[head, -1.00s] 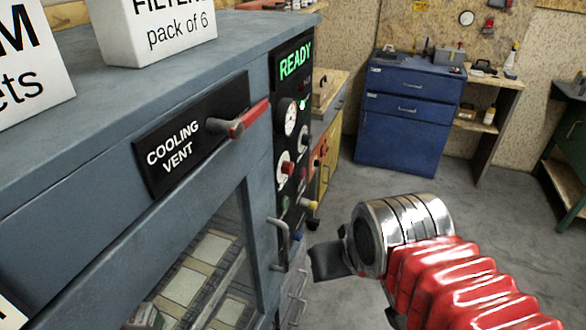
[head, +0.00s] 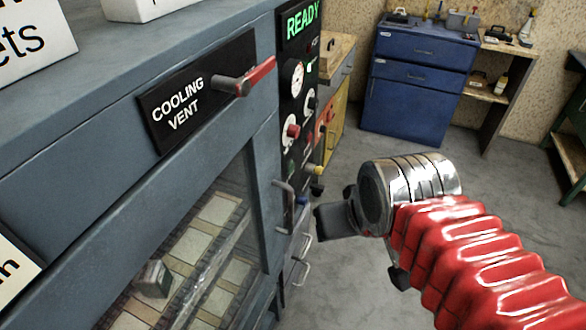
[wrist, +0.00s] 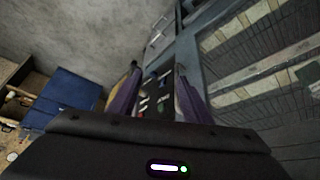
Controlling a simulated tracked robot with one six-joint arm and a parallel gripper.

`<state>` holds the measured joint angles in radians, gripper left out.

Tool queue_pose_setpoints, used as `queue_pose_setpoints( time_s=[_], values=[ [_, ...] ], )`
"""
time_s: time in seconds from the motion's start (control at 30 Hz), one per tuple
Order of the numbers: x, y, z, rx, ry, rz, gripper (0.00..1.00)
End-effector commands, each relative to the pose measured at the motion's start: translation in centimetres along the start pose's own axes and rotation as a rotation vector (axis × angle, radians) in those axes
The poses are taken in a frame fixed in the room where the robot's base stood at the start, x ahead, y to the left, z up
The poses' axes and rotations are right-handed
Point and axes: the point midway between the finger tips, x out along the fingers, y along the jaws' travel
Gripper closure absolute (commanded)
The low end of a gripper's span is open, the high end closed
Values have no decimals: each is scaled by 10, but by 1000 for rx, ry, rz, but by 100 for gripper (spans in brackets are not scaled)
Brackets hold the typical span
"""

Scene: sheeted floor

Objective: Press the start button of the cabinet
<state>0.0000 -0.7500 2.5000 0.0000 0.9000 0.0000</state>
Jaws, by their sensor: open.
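The grey-blue cabinet (head: 90,90) fills the left of the head view. I cannot read which control is the start button. My gripper (head: 328,220) is in front of the panel's lower part, apart from it as far as I can tell. In the wrist view my gripper (wrist: 157,70) is open and empty, with the panel (wrist: 158,92) showing between its fingers.
A red-handled cooling vent lever (head: 245,80) sticks out of the cabinet front. A metal door handle (head: 284,205) juts out near my gripper. A blue drawer cabinet (head: 415,95) stands farther back. The grey floor (head: 475,170) between is clear.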

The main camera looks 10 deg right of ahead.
Motion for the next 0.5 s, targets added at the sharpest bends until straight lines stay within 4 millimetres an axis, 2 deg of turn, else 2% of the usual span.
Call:
queue_pose_setpoints(
  time_s=[0.07, 0.5],
  values=[
    [0, 0, 0, 0, 0, 0, 61],
    [0, 0, 0, 0, 0, 0, 92]
  ],
)
